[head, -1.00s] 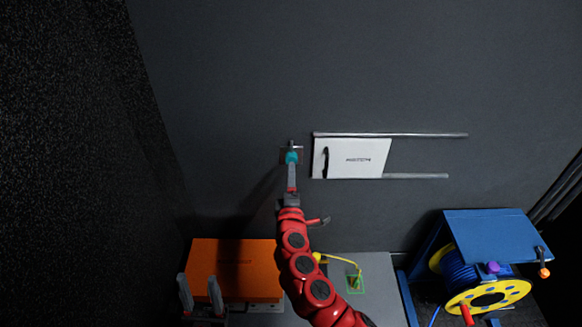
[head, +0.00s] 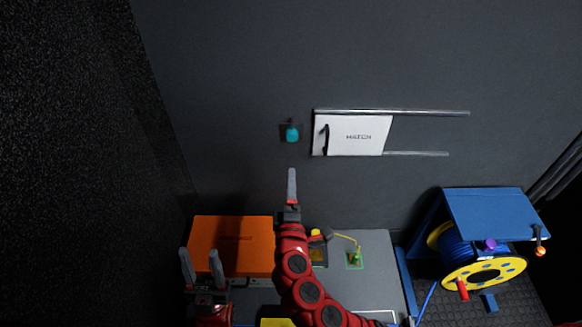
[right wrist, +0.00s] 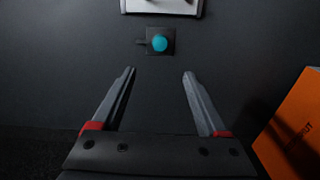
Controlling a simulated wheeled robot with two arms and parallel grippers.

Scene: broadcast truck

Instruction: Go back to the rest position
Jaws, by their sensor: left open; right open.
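My right gripper (head: 291,185) is on the red arm reaching up the middle of the head view. It is empty and points at the dark wall, a little below a teal knob (head: 292,132) and apart from it. In the right wrist view its two fingers (right wrist: 159,95) stand wide apart, with the teal knob (right wrist: 159,43) beyond them. My left gripper (head: 202,268) is low at the left in the head view, its fingers apart and empty, in front of the orange box.
A white hatch panel (head: 370,146) sits between two rails on the wall.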

